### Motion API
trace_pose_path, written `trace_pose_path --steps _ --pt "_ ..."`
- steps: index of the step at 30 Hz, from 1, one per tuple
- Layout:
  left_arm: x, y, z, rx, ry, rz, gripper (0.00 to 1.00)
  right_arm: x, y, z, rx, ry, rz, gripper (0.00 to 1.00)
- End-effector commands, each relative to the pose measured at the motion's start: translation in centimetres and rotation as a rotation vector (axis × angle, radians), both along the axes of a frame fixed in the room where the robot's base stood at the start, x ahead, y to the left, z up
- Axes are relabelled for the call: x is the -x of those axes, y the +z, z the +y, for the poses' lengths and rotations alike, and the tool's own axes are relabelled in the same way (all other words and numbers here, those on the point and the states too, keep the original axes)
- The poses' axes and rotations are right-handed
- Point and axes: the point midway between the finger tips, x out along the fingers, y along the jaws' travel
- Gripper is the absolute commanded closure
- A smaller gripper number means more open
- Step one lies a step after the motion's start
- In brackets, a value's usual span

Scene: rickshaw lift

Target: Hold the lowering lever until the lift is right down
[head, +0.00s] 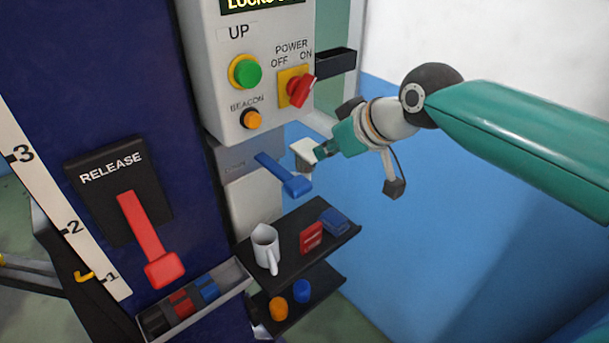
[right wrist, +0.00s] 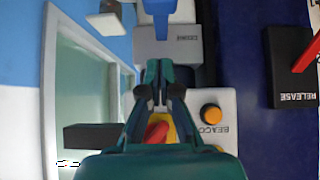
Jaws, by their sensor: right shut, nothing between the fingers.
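The blue lever (head: 284,174) juts from a grey plate under the control box. It slopes down to the right and ends in a blue block; it also shows at the top of the right wrist view (right wrist: 158,14). The plate's label is too small to read. My right gripper (head: 322,152) is shut and empty, just right of and above the lever's end, apparently apart from it. In the right wrist view its fingers (right wrist: 160,72) are together, below the lever. A yellow pointer (head: 86,276) stands near the 1 on the white scale (head: 62,218). My left gripper is not in view.
A red lever (head: 148,235) marked RELEASE is at left. The control box (head: 215,75) has a green UP button (head: 246,72), a red power switch (head: 299,91) and an orange beacon button (head: 252,119). Below, a black shelf (head: 345,236) holds a white mug (head: 264,247) and small blocks.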

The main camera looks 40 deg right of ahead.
Motion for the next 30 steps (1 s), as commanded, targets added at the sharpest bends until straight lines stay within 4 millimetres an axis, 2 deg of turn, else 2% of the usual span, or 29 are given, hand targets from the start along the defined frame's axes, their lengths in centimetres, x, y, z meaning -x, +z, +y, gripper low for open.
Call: trace_pose_path --steps 13,18,21,30 --pt "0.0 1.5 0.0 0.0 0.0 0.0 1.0 -6.1 -6.2 0.5 -0.002 0.001 0.007 1.0" --pt "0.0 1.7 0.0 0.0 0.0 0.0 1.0 -5.9 -8.7 0.5 -0.001 0.0 0.004 1.0" --pt "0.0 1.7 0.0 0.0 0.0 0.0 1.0 -5.9 -9.5 0.5 -0.001 0.0 0.002 1.0" --pt "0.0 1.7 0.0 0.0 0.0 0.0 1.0 -5.9 -9.9 0.5 -0.001 0.001 0.0 1.0"
